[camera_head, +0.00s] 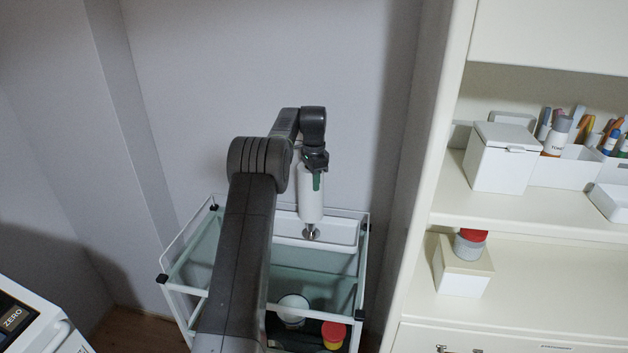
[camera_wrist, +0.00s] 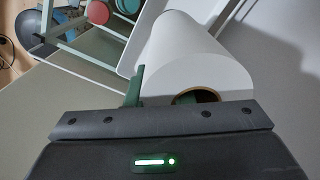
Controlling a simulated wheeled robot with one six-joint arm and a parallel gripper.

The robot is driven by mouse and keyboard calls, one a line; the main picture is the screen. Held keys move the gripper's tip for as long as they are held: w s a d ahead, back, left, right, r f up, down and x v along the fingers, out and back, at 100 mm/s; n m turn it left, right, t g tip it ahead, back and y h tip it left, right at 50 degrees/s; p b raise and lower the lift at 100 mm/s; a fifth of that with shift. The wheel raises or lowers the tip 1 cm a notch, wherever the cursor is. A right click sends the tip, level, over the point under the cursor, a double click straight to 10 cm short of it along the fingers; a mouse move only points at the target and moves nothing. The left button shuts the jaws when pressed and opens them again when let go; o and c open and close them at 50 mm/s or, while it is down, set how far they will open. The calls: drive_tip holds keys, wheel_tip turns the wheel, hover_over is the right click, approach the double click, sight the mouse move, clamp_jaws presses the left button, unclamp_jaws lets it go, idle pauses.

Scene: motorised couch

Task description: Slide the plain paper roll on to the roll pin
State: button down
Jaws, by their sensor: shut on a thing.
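The plain white paper roll (camera_head: 311,200) hangs upright below my gripper (camera_head: 315,178) in the head view, over the cart. My gripper is shut on the roll's upper end. In the wrist view the roll (camera_wrist: 185,50) points away from my gripper (camera_wrist: 158,92). One green finger is outside its wall, and green shows inside the brown-rimmed core. A short metal piece (camera_head: 311,233), perhaps the roll pin, shows right at the roll's lower end. I cannot tell whether it is inside the core; the roll hides the rest.
A white-framed cart (camera_head: 177,298) with glass shelves stands against the wall. A white tray (camera_head: 345,236) is on its top. A white round item (camera_head: 292,311) and a red-and-yellow item (camera_head: 333,335) are lower down. A cream cabinet (camera_head: 405,230) stands close on the right.

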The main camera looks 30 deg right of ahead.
sight(314, 200)
drive_tip(key=shift+f+b, duration=1.45)
drive_tip(key=shift+f, duration=2.6)
drive_tip(key=c, duration=1.2)
unclamp_jaws()
wheel_tip(314, 200, up, 14)
drive_tip(key=shift+f+b, duration=0.1)
drive_tip(key=shift+b, duration=0.2)
wheel_tip(314, 200, down, 13)
drive_tip(key=shift+f+p, duration=0.2)
drive_tip(key=shift+p, duration=0.2)
drive_tip(key=shift+f, duration=0.1)
